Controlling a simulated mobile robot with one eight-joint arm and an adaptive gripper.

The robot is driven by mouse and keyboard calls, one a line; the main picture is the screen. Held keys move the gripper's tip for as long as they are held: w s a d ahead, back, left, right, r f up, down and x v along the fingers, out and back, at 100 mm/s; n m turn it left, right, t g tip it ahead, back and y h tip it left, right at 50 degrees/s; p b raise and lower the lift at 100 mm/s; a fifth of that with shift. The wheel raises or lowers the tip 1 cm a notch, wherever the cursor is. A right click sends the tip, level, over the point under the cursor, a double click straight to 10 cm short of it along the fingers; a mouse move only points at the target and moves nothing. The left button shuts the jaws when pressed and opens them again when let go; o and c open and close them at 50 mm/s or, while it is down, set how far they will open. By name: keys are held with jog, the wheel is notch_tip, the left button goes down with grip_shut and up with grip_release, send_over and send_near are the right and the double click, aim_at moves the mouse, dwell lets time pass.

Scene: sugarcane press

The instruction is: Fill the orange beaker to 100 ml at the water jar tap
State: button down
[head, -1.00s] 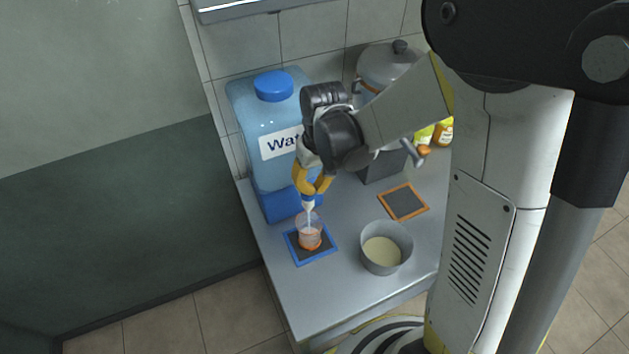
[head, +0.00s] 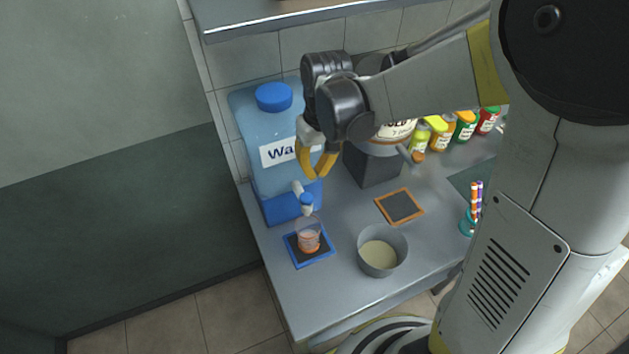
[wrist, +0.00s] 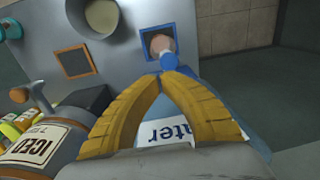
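The clear orange-marked beaker (head: 309,240) stands upright on the blue-framed dark pad (head: 328,257), under the tap. Its water level is too small to read. The blue water jar (head: 278,130), with a blue cap and white label, stands behind it at the counter's left. Its white and blue tap (head: 306,199) overhangs the beaker; no clear stream shows below it now. My gripper (head: 319,176) is above the tap, apart from it and empty. In the wrist view its yellow fingertips (wrist: 168,74) meet, and the tap and pad show just beyond them; the beaker's top is partly hidden by the tap.
A grey bowl (head: 382,251) with pale contents stands right of the beaker. An orange-framed pad (head: 400,206) lies empty behind it. A dispenser labelled iced (wrist: 35,150) and several bottles (head: 441,134) stand at the back right. A shelf edge (head: 350,17) runs above.

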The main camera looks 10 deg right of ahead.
notch_tip(320, 180, up, 5)
jog(key=shift+w+d+f, duration=0.1)
jog(key=shift+d, duration=0.05)
dwell(1.0)
jog(key=s+d+f+m+t+b, duration=0.2)
jog(key=s+d+f+t+b, duration=0.5)
jog(key=b, duration=1)
jog(key=s+f, duration=0.3)
jog(key=s, duration=0.1)
jog(key=shift+s+f+h, duration=0.15)
jog(key=shift+s+h, duration=0.25)
